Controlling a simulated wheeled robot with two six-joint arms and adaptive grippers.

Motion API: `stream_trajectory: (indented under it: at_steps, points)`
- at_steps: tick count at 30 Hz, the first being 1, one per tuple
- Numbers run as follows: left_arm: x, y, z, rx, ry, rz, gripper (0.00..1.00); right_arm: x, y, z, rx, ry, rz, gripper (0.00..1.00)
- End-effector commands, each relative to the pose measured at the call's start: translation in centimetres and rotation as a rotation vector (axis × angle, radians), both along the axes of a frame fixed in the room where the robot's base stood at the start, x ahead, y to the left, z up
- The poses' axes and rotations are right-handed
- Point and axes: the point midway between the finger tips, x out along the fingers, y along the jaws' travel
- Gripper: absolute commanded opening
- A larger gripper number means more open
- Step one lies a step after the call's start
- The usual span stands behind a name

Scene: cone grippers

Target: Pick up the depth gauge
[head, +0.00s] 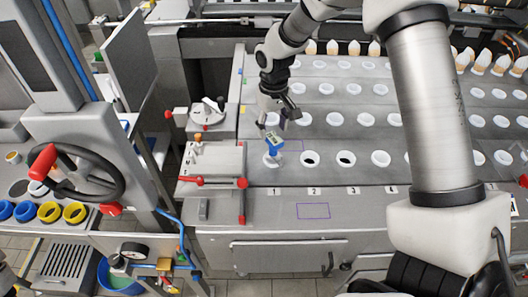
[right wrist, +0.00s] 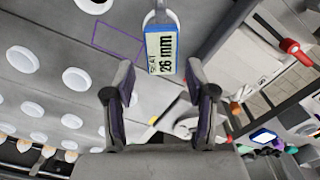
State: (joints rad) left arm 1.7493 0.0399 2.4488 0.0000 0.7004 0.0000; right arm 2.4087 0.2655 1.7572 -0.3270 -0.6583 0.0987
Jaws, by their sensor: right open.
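The depth gauge (head: 274,143) is a small blue block with a pale display. It stands at the white-ringed hole (head: 269,160) above label 1, at the left end of the front row. In the right wrist view the gauge (right wrist: 161,52) shows a "26 mm" readout, with a light round part at its top edge. My right gripper (head: 280,118) is just above and behind it in the head view. Its two fingers (right wrist: 160,88) are apart, and the gauge's near end lies just beyond the gap between their tips. My left gripper is not in view.
Rows of white-ringed holes (head: 311,158) fill the grey deck to the right. A red-handled fixture (head: 212,181) stands close to the left of the gauge. Pale cones (head: 353,48) line the back. A steering wheel (head: 72,172) is at far left. My right arm covers part of the deck.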

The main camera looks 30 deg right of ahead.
Motion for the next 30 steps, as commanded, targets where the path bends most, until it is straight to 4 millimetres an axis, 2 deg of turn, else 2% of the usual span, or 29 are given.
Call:
stream_trajectory:
  at_steps: [8, 10, 13, 15, 20, 21, 25, 26, 30]
  points:
    - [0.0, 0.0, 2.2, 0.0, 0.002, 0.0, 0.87, -0.2, 0.1, -3.3, 0.0, 0.006, 0.001, 0.56]
    - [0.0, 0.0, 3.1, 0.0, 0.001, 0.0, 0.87, -0.2, 0.2, -4.6, 0.0, 0.007, 0.001, 0.56]
    - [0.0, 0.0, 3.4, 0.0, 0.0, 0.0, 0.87, -0.1, 0.2, -6.4, 0.0, 0.004, 0.001, 0.56]
    - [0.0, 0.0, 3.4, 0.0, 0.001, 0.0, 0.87, -0.1, 0.2, -7.1, 0.0, 0.002, 0.001, 0.56]
    - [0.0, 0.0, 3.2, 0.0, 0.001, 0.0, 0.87, -0.1, 0.2, -7.3, 0.001, 0.0, 0.001, 0.56]
    - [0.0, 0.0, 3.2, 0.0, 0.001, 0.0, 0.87, -0.1, 0.2, -7.3, 0.001, 0.001, 0.001, 0.52]
    - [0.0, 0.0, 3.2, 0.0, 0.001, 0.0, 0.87, -0.1, 0.2, -7.3, 0.001, 0.001, 0.001, 0.06]
    - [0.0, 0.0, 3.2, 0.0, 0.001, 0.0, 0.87, -0.1, 0.2, -7.3, 0.0, 0.001, 0.001, 0.0]
    - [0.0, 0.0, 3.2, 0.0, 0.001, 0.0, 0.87, 0.0, 0.2, -7.3, 0.0, 0.0, 0.001, 0.0]
